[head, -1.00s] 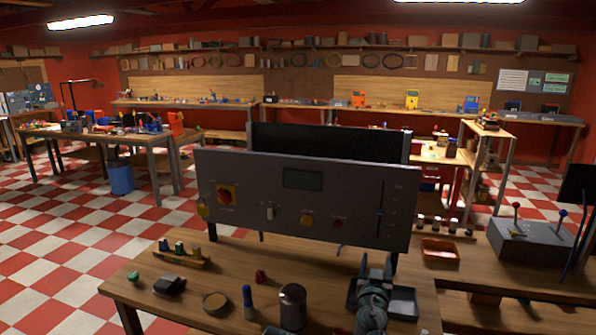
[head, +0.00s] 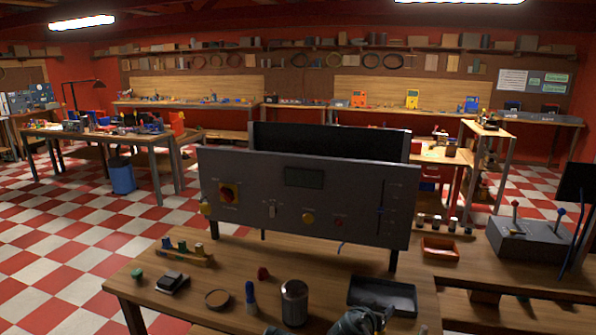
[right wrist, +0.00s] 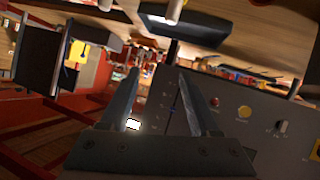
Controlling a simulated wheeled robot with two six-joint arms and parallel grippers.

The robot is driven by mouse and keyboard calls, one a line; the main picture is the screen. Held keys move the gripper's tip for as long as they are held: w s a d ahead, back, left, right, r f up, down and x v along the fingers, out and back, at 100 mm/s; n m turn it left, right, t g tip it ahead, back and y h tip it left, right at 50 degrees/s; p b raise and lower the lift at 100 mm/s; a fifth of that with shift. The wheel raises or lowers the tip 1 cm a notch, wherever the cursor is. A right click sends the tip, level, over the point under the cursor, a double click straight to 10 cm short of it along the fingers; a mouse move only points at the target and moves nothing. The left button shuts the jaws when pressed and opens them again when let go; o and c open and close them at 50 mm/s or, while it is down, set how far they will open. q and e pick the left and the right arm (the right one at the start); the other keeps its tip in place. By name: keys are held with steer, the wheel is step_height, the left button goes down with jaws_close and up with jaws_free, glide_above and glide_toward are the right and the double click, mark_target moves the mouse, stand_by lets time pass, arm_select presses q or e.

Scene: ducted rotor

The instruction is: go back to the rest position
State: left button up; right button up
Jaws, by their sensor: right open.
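My right gripper (head: 374,320) is at the bottom edge of the head view, just in front of the black tray (head: 384,293), with most of its arm cut off by the frame. In the right wrist view its two fingers (right wrist: 158,75) stand apart with nothing held between them. The grey control panel (head: 262,211) stands upright at the back of the wooden bench and shows tilted in the right wrist view (right wrist: 255,135). My left gripper is not in view.
On the bench (head: 140,298) are a metal can (head: 294,303), a blue-capped marker (head: 250,298), a round lid (head: 217,299), a small red part (head: 263,273) and a wooden rack (head: 187,254). An orange tray (head: 440,249) and a lever box (head: 525,240) stand at right.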

steer(key=s+a+f+n+g+y, duration=0.3)
steer(key=s+a+f+n+g, duration=0.1)
steer(key=s, duration=0.5)
steer(key=s+a+f+n+g+y, duration=0.3)
steer(key=s+a+f+g, duration=0.3)
steer(key=s+a+f, duration=0.2)
steer(key=s+a+n, duration=0.1)
steer(key=s+a, duration=0.1)
steer(key=a, duration=0.1)
steer(key=shift+s+g, duration=0.25)
steer(key=shift+g, duration=0.05)
stand_by(0.5)
